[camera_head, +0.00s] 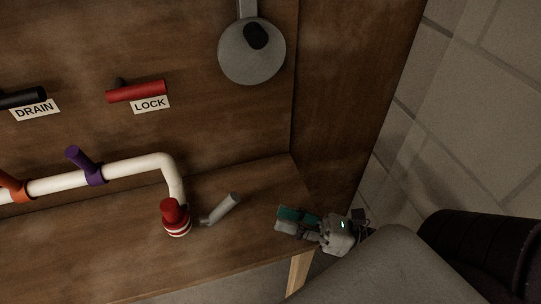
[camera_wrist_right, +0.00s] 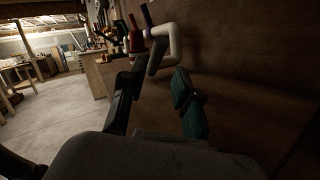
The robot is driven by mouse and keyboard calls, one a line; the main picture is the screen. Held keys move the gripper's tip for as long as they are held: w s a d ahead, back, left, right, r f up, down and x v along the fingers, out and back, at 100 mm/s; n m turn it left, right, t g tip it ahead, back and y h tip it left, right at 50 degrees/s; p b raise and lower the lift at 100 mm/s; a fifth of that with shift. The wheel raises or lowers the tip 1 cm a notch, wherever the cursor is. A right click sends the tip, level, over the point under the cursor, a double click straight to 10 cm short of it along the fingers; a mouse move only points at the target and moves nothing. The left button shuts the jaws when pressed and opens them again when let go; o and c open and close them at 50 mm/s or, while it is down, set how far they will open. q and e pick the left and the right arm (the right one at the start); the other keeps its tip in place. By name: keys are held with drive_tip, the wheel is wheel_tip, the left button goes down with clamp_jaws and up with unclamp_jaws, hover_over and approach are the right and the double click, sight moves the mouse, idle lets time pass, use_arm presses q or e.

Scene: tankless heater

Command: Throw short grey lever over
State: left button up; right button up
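The short grey lever (camera_head: 223,207) stands tilted on the wooden ledge, right of the red-capped pipe end, its tip leaning up and to the right. My right gripper (camera_head: 291,223) is to the right of the lever, apart from it, near the ledge's right end. In the right wrist view, the gripper (camera_wrist_right: 155,100) shows two separated fingers, one dark and one with a teal pad, with nothing held between them. My left gripper is not in view.
A white pipe (camera_head: 130,170) with purple (camera_head: 86,166) and orange (camera_head: 14,186) handles ends at a red cap (camera_head: 174,215). A red LOCK handle (camera_head: 137,92), a black DRAIN handle (camera_head: 22,98) and a round grey disc (camera_head: 251,52) are on the back panel. A wooden side wall (camera_head: 345,90) rises behind my right gripper.

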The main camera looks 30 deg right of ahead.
sight(221, 210)
drive_tip(key=shift+r, duration=0.1)
drive_tip(key=shift+c, duration=1.2)
drive_tip(key=shift+a+r+m+p, duration=0.2)
drive_tip(key=shift+r+m+p, duration=0.1)
drive_tip(key=shift+m+p, duration=0.1)
clamp_jaws()
drive_tip(key=a+r+m+t+h+p, duration=0.6)
drive_tip(key=m+t+h, duration=0.25)
drive_tip(key=m, duration=0.85)
drive_tip(key=a+f+m+g+h+p, duration=0.1)
drive_tip(key=a+m+g+h+p, duration=0.65)
drive_tip(key=m, duration=0.75)
drive_tip(key=w+d+f+t+h, duration=0.1)
drive_tip(key=w+d+f+t, duration=0.1)
drive_tip(key=w, duration=0.5)
drive_tip(key=shift+w+d+f+t+p, duration=0.15)
drive_tip(key=shift+w+d+t+p, duration=0.2)
drive_tip(key=shift+d+t, duration=0.15)
